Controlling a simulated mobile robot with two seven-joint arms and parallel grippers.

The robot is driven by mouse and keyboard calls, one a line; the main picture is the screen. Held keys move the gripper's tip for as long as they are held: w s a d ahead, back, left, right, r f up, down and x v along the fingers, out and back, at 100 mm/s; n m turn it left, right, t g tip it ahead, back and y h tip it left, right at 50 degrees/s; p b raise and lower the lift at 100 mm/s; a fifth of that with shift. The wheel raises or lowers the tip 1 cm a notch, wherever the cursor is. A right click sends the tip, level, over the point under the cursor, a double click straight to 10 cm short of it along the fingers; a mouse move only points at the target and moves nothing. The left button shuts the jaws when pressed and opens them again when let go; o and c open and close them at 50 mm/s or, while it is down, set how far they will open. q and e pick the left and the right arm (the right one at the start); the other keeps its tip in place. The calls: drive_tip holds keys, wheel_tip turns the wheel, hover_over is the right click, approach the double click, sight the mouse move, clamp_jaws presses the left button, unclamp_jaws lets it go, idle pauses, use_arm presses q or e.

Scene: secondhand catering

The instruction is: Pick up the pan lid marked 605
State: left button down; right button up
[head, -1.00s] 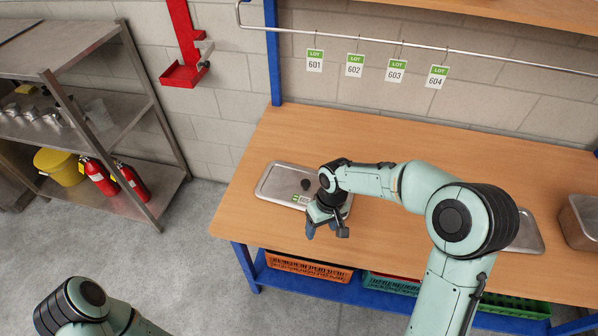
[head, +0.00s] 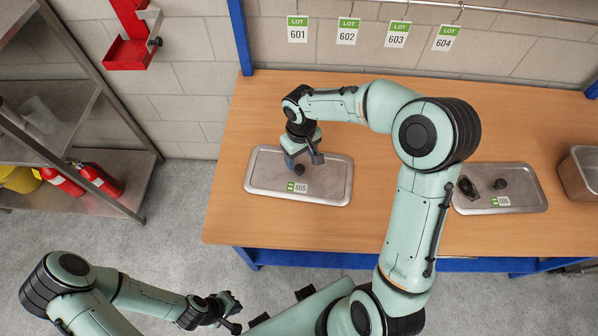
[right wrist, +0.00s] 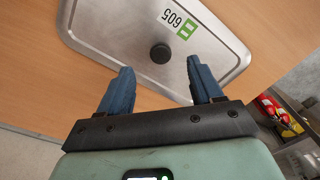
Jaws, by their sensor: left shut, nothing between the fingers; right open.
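The pan lid marked 605 (head: 325,191) is a flat steel rectangle with a round black knob (head: 299,170). It lies on the left part of the wooden table. In the right wrist view the lid (right wrist: 110,35) shows with its knob (right wrist: 160,53) and its 605 label. My right gripper (head: 304,160) is open above the lid. In the right wrist view its blue fingertips (right wrist: 160,78) point toward the knob, which lies beyond the gap between them; no contact shows. My left gripper (head: 232,312) is shut and empty, low at the front, away from the table.
Lot tags hang on the rail behind. Steel shelves stand left.

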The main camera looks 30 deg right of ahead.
sight(299, 168)
drive_tip(key=f, duration=0.6)
drive_tip(key=shift+w+f, duration=0.25)
drive_tip(key=shift+w, duration=0.1)
clamp_jaws()
drive_tip(key=shift+r, duration=0.15)
